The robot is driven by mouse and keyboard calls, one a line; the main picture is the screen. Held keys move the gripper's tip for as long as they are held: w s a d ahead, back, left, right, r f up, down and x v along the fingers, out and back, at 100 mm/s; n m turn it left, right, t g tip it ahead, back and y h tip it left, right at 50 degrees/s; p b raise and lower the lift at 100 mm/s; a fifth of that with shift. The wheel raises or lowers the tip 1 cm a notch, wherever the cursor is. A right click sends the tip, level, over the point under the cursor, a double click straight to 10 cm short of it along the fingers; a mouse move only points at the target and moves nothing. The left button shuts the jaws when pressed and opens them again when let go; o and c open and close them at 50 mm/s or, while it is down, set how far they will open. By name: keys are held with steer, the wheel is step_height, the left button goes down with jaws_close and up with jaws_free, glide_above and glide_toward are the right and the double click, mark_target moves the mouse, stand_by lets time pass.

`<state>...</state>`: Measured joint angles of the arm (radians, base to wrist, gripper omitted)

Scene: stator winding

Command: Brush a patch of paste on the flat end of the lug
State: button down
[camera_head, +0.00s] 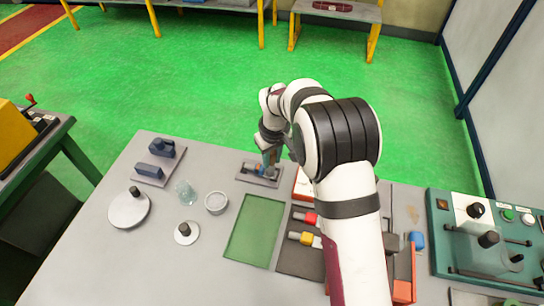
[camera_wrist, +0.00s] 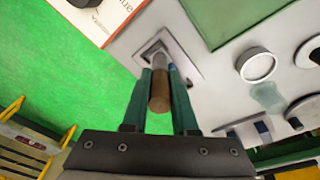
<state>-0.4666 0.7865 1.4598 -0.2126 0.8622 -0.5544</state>
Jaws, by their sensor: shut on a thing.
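My gripper (camera_head: 268,158) is over a small grey plate (camera_head: 244,178) at the far edge of the table. In the wrist view my gripper (camera_wrist: 160,82) is shut on a brush, whose brown handle (camera_wrist: 159,98) lies between the green fingers. The brush points down toward the plate (camera_wrist: 190,70), and its tip is over or on it; I cannot tell if it touches. The lug is not clearly made out; small copper-coloured and blue parts show at the plate, partly hidden by my gripper.
Tools with red and yellow handles lie on a dark mat to the right. A control box (camera_head: 485,240) stands far right.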

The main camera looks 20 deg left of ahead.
steer(key=shift+w, duration=0.15)
stand_by(0.3)
stand_by(0.4)
stand_by(0.7)
steer(key=shift+r, duration=3.5)
